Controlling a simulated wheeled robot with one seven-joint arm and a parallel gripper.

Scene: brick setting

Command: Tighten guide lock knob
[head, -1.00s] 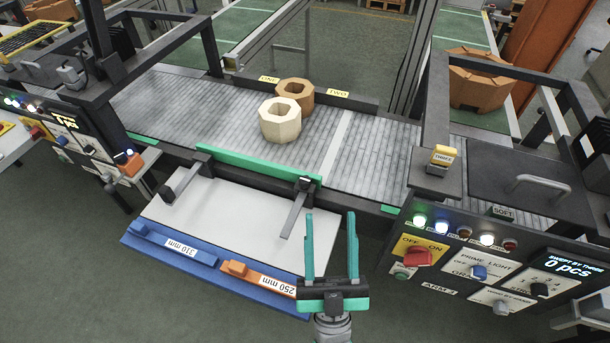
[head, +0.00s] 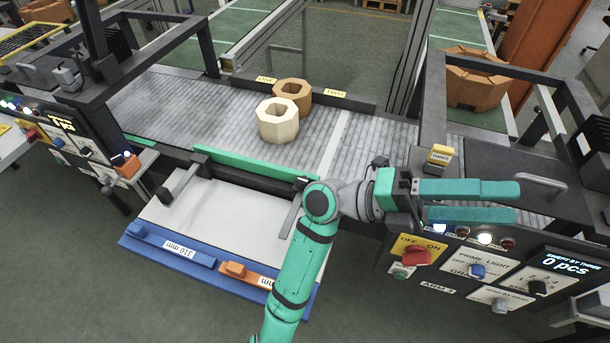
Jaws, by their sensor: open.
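The green guide rail (head: 245,163) runs along the near edge of the grey conveyor.
A cream octagonal ring (head: 277,131) and an orange-brown one (head: 305,98) stand on the conveyor (head: 190,105). A blue 310 mm bar (head: 160,240) and an orange bar (head: 236,269) lie on the front ledge. The control panel (head: 440,291) has a red switch (head: 416,257).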

